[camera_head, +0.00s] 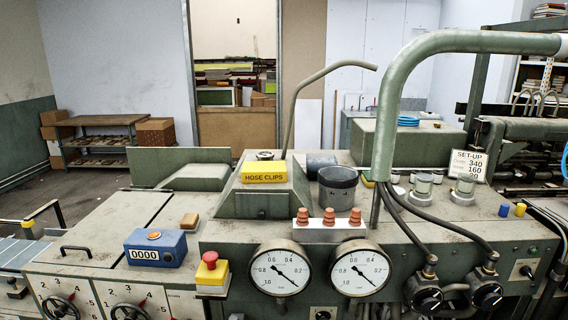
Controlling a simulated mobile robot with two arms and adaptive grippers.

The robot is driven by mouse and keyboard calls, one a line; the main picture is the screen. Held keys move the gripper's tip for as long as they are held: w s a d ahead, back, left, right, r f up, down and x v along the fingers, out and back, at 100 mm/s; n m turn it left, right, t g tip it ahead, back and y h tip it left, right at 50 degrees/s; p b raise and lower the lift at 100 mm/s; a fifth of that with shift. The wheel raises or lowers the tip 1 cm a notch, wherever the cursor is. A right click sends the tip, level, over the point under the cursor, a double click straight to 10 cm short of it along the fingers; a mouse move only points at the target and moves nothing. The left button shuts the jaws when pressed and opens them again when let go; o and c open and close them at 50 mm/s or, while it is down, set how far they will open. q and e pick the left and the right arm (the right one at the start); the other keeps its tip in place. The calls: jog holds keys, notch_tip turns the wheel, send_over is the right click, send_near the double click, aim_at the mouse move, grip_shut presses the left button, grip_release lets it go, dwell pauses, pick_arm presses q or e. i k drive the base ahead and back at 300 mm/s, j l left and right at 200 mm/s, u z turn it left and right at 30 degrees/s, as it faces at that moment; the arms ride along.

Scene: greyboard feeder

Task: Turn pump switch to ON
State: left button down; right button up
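No control carries a label that I can read as the pump switch, so I cannot tell which it is. A small switch on a pale plate (527,272) sits at the right of the green machine's front face. A dark rotary knob (322,314) shows at the bottom edge between the gauges, partly cut off. Two black round knobs, one (429,300) beside the other (488,297), sit below the hose fittings. Two numbered dials, one (60,308) and another (129,312), are at lower left. Neither of my grippers is in view.
A red mushroom button (210,260) on a yellow box and a blue counter box (155,248) stand at left. Two round gauges (280,272) (360,269) face front. A thick green pipe (388,130) arches over the right side, with black hoses below.

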aim_at(525, 270)
jog(key=z, duration=1.5)
